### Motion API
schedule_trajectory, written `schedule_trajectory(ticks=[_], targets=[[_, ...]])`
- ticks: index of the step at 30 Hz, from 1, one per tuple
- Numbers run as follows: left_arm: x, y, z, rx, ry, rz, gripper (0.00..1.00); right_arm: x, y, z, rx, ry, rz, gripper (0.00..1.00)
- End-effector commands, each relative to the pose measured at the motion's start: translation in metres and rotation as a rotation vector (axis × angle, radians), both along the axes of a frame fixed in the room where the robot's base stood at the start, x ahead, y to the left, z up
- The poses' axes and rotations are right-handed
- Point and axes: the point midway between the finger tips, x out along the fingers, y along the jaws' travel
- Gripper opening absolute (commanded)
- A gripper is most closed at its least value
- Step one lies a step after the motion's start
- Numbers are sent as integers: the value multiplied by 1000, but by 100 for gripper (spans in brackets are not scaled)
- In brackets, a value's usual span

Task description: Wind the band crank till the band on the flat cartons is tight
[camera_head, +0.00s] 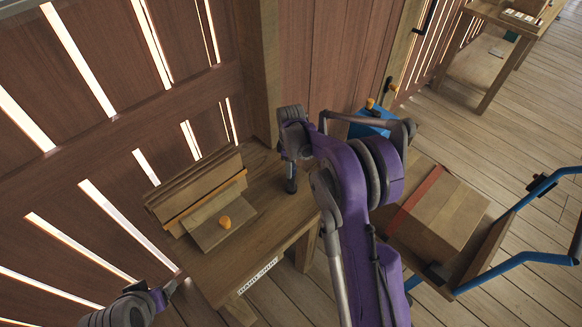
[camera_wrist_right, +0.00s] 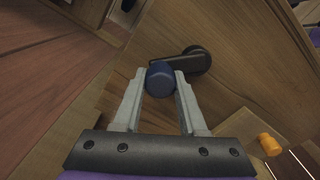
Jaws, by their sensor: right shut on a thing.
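The crank shows in the right wrist view, with a dark arm and round hub (camera_wrist_right: 198,60) on a wooden surface and a dark blue knob (camera_wrist_right: 161,75) at its end. My right gripper (camera_wrist_right: 160,85) is shut on this knob, a finger on either side. In the head view, my right gripper (camera_head: 291,186) is over the bench, and the crank is hidden. The brown cartons (camera_head: 450,212) sit on a blue-handled cart at the right, with a red band (camera_head: 414,200) across them. I cannot tell how tight the band is. My left gripper (camera_head: 170,289) is at lower left, its jaws unclear.
A blue box (camera_head: 368,125) is behind my right arm. The slatted wall is close behind the bench.

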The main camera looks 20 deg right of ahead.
Motion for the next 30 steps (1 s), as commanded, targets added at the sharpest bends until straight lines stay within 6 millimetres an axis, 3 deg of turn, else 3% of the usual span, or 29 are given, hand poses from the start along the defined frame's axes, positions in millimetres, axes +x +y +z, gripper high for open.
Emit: schedule_trajectory(ticks=[14, 30], targets=[[-3, 0, -6, 0, 5, 0, 69, -2, -3, -1, -1, 1, -55, 0], [-16, 0, -42, 0, 29, 0, 69, -16, -20, -2, -1, 1, -490, 0]])
